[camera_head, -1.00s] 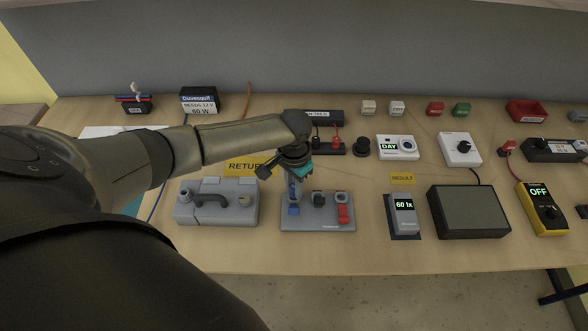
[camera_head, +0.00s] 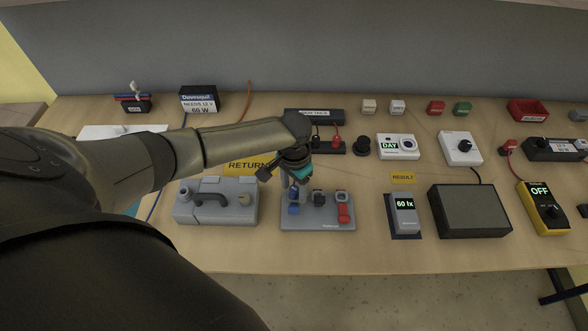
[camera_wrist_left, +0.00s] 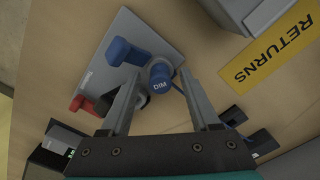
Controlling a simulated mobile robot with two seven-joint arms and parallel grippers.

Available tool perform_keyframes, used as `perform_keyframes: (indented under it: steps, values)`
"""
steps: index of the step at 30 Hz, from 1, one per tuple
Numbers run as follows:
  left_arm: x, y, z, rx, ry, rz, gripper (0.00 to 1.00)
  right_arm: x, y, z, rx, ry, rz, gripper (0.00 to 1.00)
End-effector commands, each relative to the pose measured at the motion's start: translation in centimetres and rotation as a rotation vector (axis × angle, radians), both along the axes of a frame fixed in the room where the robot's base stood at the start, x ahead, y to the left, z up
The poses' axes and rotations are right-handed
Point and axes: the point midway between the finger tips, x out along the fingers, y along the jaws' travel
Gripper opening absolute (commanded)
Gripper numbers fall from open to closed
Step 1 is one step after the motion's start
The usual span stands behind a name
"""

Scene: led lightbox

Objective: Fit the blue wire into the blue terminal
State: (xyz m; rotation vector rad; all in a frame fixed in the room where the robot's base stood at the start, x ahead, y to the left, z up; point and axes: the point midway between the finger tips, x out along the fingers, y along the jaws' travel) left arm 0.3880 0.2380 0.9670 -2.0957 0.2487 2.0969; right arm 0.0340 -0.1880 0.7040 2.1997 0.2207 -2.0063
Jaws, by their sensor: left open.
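The blue terminal (camera_head: 293,209) is at the left of a grey terminal plate (camera_head: 320,225); its blue lever-like part (camera_wrist_left: 122,50) shows in the left wrist view. The blue wire's plug (camera_wrist_left: 160,76), a round blue end marked DIM, appears between my left fingers in the wrist view, with a thin dark blue wire (camera_wrist_left: 179,92) beside it. My left gripper (camera_head: 294,187) is over the blue terminal, its fingers (camera_wrist_left: 160,92) apart on either side of the plug, with gaps visible. I cannot tell how deep the plug sits. My right gripper is not in view.
Black (camera_head: 318,198) and red (camera_head: 343,213) terminals share the plate. A grey box with a handle (camera_head: 215,208) stands left, a light meter reading 60 lx (camera_head: 404,210) right. A yellow RETURNS label (camera_head: 248,167) lies behind. The front table strip is clear.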

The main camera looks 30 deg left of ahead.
Motion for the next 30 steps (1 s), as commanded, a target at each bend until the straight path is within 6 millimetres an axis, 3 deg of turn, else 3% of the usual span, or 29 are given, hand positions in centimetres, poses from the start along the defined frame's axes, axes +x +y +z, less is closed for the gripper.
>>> perform_keyframes:
  steps: [24, 30]
  values:
    - [0.0, 0.0, 5.8, 0.0, -0.001, 0.0, 0.62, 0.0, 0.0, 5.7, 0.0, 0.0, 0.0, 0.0]
    - [0.0, 0.0, 7.1, -0.001, -0.001, -0.001, 0.62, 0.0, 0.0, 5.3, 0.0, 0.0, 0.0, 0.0]
